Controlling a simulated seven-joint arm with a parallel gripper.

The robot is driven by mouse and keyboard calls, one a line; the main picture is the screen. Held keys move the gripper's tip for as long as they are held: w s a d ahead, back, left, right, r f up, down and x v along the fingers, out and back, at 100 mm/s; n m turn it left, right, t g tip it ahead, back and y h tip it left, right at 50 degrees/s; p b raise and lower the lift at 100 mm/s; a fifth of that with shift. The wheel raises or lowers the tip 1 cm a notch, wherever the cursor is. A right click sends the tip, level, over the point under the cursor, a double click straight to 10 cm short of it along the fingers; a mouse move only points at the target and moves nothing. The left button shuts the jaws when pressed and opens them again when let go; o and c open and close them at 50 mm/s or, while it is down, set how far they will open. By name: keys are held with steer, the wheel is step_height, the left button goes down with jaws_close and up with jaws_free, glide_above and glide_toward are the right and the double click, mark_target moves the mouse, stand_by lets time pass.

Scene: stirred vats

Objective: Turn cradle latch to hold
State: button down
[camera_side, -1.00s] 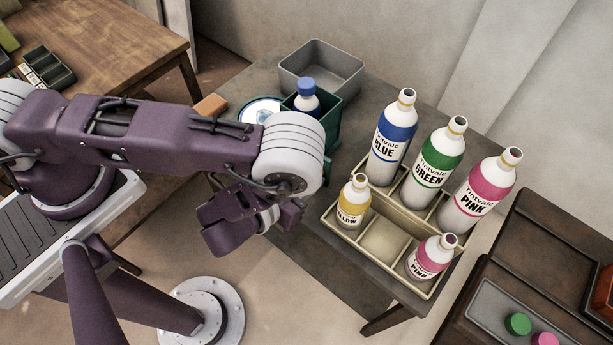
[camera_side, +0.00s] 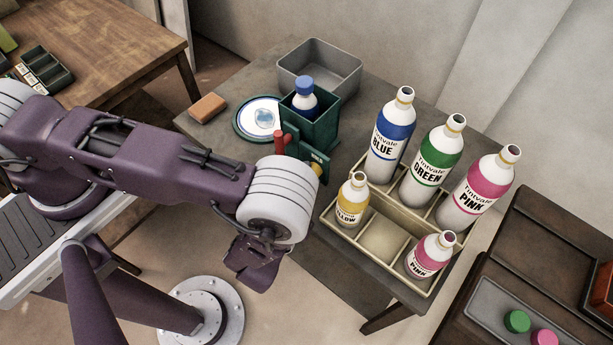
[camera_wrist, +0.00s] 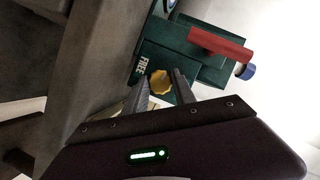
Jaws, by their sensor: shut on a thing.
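The dark green cradle (camera_side: 322,125) stands on the grey table and holds a white bottle with a blue cap (camera_side: 305,86). A red bar (camera_side: 281,142) sticks up at its near side; it also shows in the wrist view (camera_wrist: 220,44). A yellow knob (camera_wrist: 160,82) sits on the cradle's face, beside a label (camera_wrist: 141,67) reading FREE. My gripper (camera_wrist: 161,76) is shut on this knob, one finger on each side. In the side view a bit of yellow (camera_side: 318,168) shows beside my white wrist joint, which hides the fingers there.
A tan rack (camera_side: 385,240) with several paint bottles stands to the right of my wrist. The table's left edge is mostly clear.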

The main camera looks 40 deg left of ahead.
steer(key=m, duration=0.2)
steer(key=m+t+y, duration=0.1)
steer(key=m, duration=0.1)
steer(key=shift+f+m+t+y, duration=0.15)
steer(key=shift+m+t+y, duration=0.15)
steer(key=shift+m, duration=0.1)
steer(key=shift+d+m, duration=0.1)
steer(key=shift+m, duration=0.2)
stand_by(0.3)
steer(key=c, duration=1)
jaws_free()
steer(key=shift+c, duration=0.2)
steer(key=v, duration=0.7)
